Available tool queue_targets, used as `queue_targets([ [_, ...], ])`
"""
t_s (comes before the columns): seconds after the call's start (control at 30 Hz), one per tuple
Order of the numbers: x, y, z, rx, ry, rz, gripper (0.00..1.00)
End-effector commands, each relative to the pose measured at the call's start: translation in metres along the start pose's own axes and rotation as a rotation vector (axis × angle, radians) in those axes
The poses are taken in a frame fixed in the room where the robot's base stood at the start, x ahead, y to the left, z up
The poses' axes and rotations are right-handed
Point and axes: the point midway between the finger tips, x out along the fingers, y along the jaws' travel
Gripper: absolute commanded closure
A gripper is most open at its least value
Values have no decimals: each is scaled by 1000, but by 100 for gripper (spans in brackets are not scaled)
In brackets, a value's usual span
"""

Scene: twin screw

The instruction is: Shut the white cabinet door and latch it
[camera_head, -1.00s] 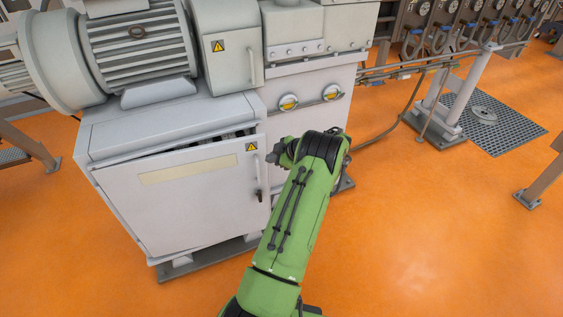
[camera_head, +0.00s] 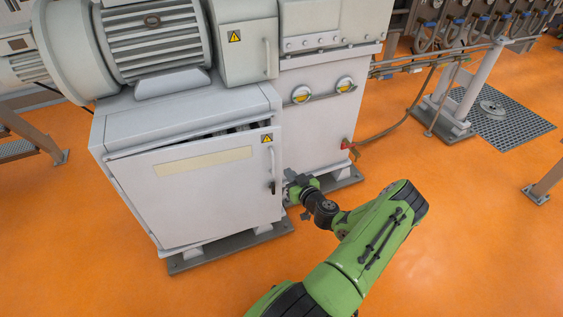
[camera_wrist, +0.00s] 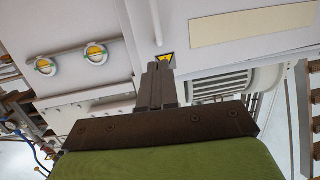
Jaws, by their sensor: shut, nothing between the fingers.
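The white cabinet door (camera_head: 200,195) has a beige strip, a yellow warning sign and a slim upright handle (camera_head: 271,158). It stands slightly ajar, with a dark gap along its top edge. A small dark latch (camera_head: 272,187) sits below the handle near the right edge. My gripper (camera_head: 288,180) is just right of that edge, at about latch height; I cannot tell whether it touches the door. In the wrist view my gripper (camera_wrist: 158,66) has its fingers together and empty, with the door (camera_wrist: 225,55) and handle (camera_wrist: 156,22) beyond. The latch cannot be made out there.
A motor (camera_head: 150,40) sits above the cabinet.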

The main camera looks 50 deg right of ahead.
Motion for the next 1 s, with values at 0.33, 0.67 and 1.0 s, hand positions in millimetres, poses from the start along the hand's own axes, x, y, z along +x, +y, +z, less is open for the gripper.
queue_targets([
  [0.33, 75, 0, 2, -1, 2, 1, 100],
  [0.67, 98, 1, 0, 1, 0, 1, 100],
  [1.0, 98, 0, 1, -1, -1, 0, 100],
])
